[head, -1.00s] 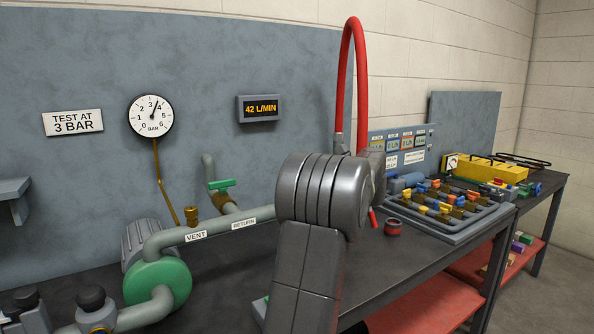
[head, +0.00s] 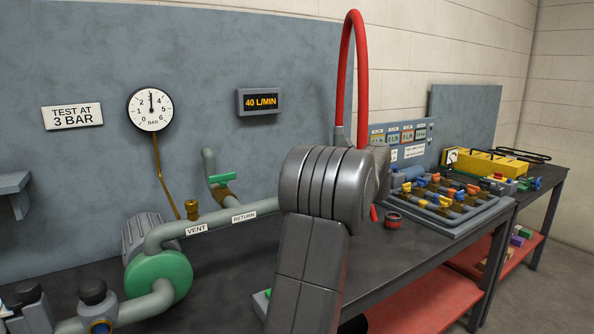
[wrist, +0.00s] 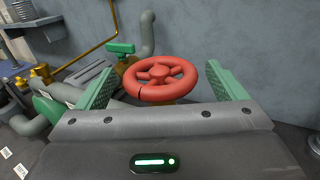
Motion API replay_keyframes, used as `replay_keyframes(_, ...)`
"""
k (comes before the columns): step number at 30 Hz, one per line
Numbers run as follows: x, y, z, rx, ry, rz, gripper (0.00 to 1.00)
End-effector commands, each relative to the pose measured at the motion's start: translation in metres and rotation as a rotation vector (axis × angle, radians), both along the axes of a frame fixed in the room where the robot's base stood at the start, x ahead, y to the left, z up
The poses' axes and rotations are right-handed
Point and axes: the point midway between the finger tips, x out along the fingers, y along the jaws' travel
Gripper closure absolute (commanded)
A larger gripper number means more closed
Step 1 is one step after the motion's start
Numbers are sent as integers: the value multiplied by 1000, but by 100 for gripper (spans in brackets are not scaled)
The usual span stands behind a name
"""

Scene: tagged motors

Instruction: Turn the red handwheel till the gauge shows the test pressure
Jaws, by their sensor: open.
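The red handwheel (wrist: 160,81) is in the wrist view, between the two green fingers of my gripper (wrist: 160,70). The fingers are open, with a visible gap on each side of the rim. In the head view my arm hides the handwheel and my gripper. The round gauge (head: 150,109) on the back panel has its needle pointing straight up, at the 3 mark. The sign (head: 72,116) beside it reads TEST AT 3 BAR.
A flow display (head: 259,102) reads 40 L/MIN. Pipes marked VENT and RETURN (head: 215,222) and a green-handled valve (head: 222,179) stand left of my arm. A valve manifold (head: 445,205) lies on the bench to the right.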

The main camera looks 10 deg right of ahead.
Motion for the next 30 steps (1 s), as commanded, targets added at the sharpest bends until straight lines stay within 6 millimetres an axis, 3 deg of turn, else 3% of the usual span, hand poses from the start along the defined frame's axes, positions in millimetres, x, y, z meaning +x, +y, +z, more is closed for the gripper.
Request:
replay_keyframes(15,-73,-80,0,1,1,-3,9)
replay_keyframes(21,-85,-91,0,0,0,0,9)
replay_keyframes(30,-86,-92,0,0,0,0,9)
